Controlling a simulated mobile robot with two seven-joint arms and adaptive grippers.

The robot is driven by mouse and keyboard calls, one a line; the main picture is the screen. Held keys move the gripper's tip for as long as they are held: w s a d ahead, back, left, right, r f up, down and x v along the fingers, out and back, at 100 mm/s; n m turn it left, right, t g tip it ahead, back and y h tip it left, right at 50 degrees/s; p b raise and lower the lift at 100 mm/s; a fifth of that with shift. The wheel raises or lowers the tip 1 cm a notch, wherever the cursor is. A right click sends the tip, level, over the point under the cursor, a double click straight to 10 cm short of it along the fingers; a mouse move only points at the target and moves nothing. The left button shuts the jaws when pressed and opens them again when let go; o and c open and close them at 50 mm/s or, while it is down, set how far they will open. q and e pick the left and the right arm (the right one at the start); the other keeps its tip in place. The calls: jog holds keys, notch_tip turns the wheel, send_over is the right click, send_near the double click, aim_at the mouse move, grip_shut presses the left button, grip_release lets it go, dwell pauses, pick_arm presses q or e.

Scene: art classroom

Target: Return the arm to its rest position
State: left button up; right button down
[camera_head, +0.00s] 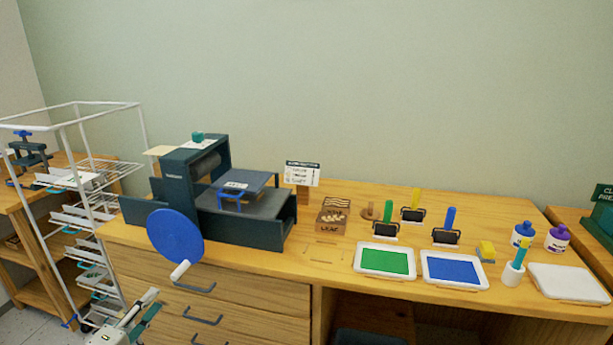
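My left gripper (146,306) shows at the lower left edge of the camera head view, low in front of the wooden cabinet's drawers. Its light grey body and dark green part point up and to the right. It is small and cut off by the bottom edge, so I cannot tell if its fingers are apart. I see nothing clearly held in it. It is below the tabletop and apart from the things on it. My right gripper is not in view.
A dark press (245,215) with a blue wheel (175,237) stands above the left gripper. A white wire rack (84,215) stands left. Green (383,276) and blue (453,284) ink trays, brayers and bottles (557,239) are on the wooden table (335,262).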

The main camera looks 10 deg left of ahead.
pick_arm(q)
jog(key=s+d+f+n+g+y+p, duration=0.1)
jog(key=s+d+f+n+g, duration=0.1)
jog(key=s+d+f+n, duration=0.65)
jog(key=s+d+f+n+g+y, duration=0.15)
jog(key=f+n, duration=0.35)
jog(key=n, duration=0.9)
jog(key=s+d+n+g+h, duration=0.1)
jog(key=s+d+n, duration=0.3)
jog(key=n, duration=0.6)
jog(key=s+d+f+n+g+h+p, duration=0.1)
jog(key=s+d+n, duration=0.4)
jog(key=d+n, duration=0.3)
jog(key=s+d+f+n+g+h, duration=0.1)
jog(key=s+d+n+h, duration=0.1)
jog(key=s+d+n, duration=0.2)
jog(key=d+n, duration=0.3)
jog(key=n, duration=0.5)
jog(key=shift+s+f+g, duration=0.2)
jog(key=shift+g, duration=0.15)
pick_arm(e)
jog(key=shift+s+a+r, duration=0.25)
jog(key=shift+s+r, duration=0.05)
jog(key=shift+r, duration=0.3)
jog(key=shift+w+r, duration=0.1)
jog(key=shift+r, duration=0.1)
